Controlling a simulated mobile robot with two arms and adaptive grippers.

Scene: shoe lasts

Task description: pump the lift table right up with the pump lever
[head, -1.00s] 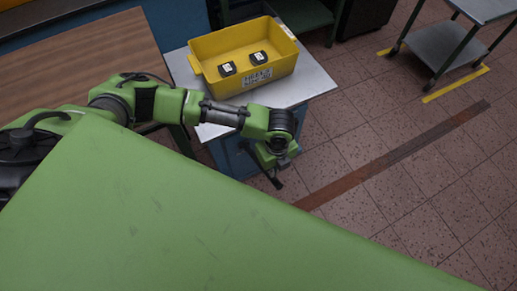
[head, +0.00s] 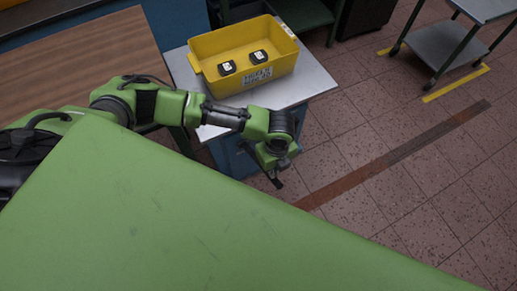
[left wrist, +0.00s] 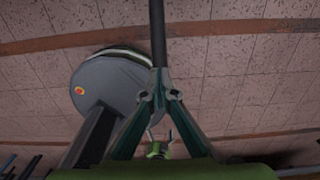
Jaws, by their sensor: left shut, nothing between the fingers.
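The lift table (head: 314,84) appears to be the grey-topped stand with a blue body behind my left arm. A yellow bin (head: 210,76) sits on it. My left gripper (head: 277,181) is low beside the table's front right side, pointing down. In the left wrist view its two fingers (left wrist: 157,92) meet at the tips, shut and empty. A thin dark bar (left wrist: 158,35) runs up from behind the tips. It may be the pump lever, but I cannot tell whether the fingers touch it. The head view does not show the lever clearly.
Two dark pieces with white labels (head: 227,68) lie in the bin. A brown wooden worktop (head: 80,55) stands at the left. A grey trolley (head: 445,45) stands at the upper right. Tiled floor (head: 400,190) on the right is clear. A large green surface fills the foreground.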

